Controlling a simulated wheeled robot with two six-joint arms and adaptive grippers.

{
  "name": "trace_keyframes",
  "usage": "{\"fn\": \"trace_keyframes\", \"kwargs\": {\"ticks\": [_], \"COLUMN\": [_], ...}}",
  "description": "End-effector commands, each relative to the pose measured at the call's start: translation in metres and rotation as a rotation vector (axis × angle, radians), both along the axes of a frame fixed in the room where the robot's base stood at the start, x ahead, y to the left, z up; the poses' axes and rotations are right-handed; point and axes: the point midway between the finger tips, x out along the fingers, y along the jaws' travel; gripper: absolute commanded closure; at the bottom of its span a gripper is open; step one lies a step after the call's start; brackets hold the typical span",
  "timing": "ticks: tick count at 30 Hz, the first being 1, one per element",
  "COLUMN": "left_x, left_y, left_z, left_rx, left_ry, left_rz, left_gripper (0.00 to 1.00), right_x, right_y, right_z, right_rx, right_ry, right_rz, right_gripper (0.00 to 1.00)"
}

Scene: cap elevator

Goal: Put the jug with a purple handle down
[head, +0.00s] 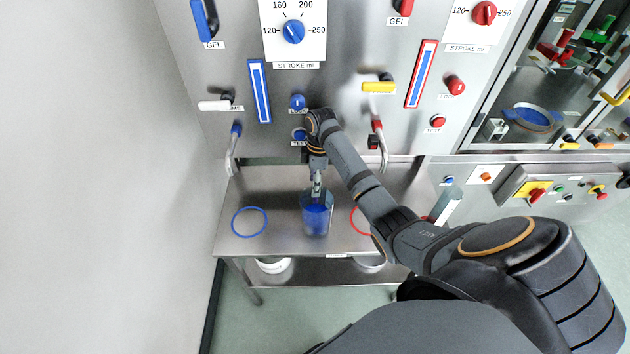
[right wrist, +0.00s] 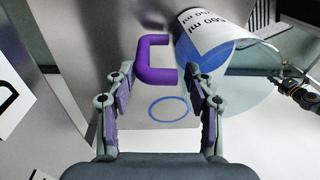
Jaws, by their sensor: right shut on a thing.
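The jug (head: 317,217) is clear, holds blue liquid and has a white ml label. It is over the steel shelf (head: 285,243), between a blue ring (head: 235,233) and a red ring (head: 354,226). I cannot tell whether its base touches the shelf. Its purple handle (right wrist: 142,58) lies between my right fingertips in the right wrist view, with the jug body (right wrist: 203,52) beyond it. My right gripper (head: 317,186) is shut on this handle; it also shows in the right wrist view (right wrist: 160,85). A dark jointed gripper (right wrist: 285,80), apparently my left, is at that view's right edge.
A steel panel with dials, levers and two taps rises behind the shelf. The left tap (head: 232,155) and right tap (head: 381,150) hang over its back. The blue ring's area is clear. White bowls (head: 273,266) sit on the lower shelf.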

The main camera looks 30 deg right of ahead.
Motion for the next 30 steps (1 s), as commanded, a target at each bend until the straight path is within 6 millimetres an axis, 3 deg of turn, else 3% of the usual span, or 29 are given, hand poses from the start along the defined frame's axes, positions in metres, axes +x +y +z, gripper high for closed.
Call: {"fn": "trace_keyframes", "kwargs": {"ticks": [7, 8, 12, 23, 26, 30], "left_x": [0.000, 0.000, 0.000, 0.000, 0.000, 0.000], "left_y": [0.000, 0.000, 0.000, 0.000, 0.000, 0.000], "left_z": [0.000, 0.000, 0.000, -0.001, -0.003, -0.010], "left_rx": [0.000, 0.000, 0.000, 0.000, 0.000, 0.000], "left_ry": [0.000, 0.000, 0.000, 0.000, 0.001, 0.001], "left_rz": [0.000, 0.000, 0.000, 0.000, 0.000, 0.000], "left_gripper": [0.60, 0.60, 0.60, 0.60, 0.60, 0.60], "right_x": [0.000, 0.000, 0.000, 0.000, 0.001, 0.003], "right_y": [0.000, 0.000, 0.000, 0.000, -0.002, -0.005], "right_z": [-0.002, -0.003, -0.002, 0.001, 0.013, 0.046], "right_rx": [0.000, 0.000, 0.000, 0.000, -0.001, -0.002], "right_ry": [0.000, 0.001, 0.001, -0.001, -0.004, -0.006], "right_rz": [0.000, 0.000, 0.000, 0.000, 0.000, -0.001], "right_gripper": [1.00, 0.44, 0.25, 0.23, 0.23, 0.23]}}
